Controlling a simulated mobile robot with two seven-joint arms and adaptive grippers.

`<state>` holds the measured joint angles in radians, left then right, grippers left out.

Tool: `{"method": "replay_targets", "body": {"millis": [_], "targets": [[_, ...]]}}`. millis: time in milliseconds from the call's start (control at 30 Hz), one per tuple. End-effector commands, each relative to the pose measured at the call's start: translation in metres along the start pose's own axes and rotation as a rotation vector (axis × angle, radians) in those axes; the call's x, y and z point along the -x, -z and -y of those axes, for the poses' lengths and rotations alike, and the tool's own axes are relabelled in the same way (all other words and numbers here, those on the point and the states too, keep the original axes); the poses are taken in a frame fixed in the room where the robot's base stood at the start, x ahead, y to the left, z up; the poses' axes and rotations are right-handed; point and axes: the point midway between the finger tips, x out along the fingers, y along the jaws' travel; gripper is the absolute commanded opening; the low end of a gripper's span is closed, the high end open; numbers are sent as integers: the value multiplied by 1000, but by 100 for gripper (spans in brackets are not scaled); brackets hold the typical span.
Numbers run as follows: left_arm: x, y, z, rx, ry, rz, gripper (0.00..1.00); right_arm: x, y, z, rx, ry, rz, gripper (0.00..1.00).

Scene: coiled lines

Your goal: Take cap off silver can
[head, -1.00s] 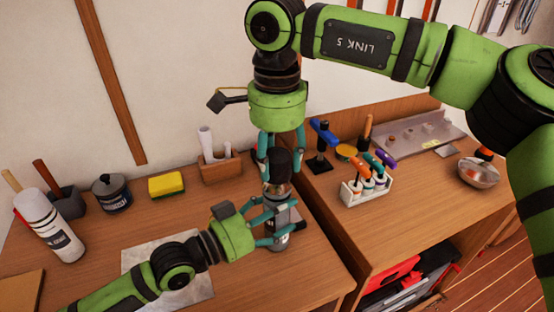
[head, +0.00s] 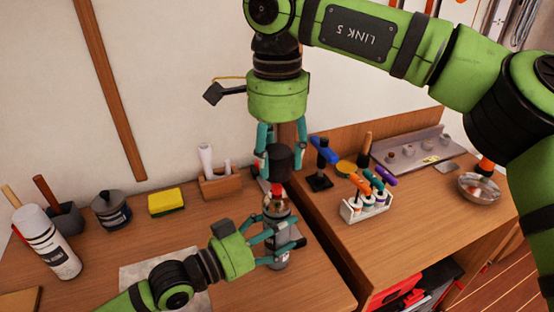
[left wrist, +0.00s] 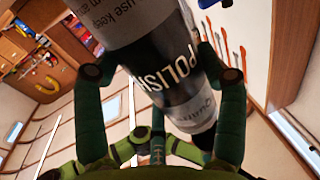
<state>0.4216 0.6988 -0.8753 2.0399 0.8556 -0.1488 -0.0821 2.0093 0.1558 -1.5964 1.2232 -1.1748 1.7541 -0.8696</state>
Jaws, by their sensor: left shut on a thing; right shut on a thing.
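The silver can (head: 276,215) stands upright near the right edge of the left bench, its red nozzle (head: 277,190) bare on top. My left gripper (head: 277,245) is shut around the can's body from the left. In the left wrist view, the can (left wrist: 165,65) fills the space between the fingers and shows the word POLISH. My right gripper (head: 280,160) comes down from above and is shut on the black cap (head: 278,162). The cap is held just above the nozzle, apart from the can.
A spray can (head: 47,245), a dark lidded pot (head: 110,209), a yellow sponge (head: 165,202) and a wooden holder (head: 220,184) stand along the back. A white rack (head: 365,207) with coloured-handled tools is to the right. A grey sheet (head: 150,270) lies at the front.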

Motion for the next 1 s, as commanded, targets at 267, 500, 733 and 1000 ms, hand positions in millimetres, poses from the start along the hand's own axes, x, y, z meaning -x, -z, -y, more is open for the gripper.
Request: {"method": "replay_targets", "body": {"millis": [267, 500, 733, 1000], "targets": [[0, 0, 0, 0, 0, 0, 99, -1, 0, 0, 0, 0, 0, 11], [1, 0, 0, 0, 0, 0, 99, -1, 0, 0, 0, 0, 0, 11], [24, -2, 1, -2, 2, 4, 99, -1, 0, 0, 0, 0, 0, 11], [76, -2, 1, -2, 2, 7, 99, -1, 0, 0, 0, 0, 0, 11]]}}
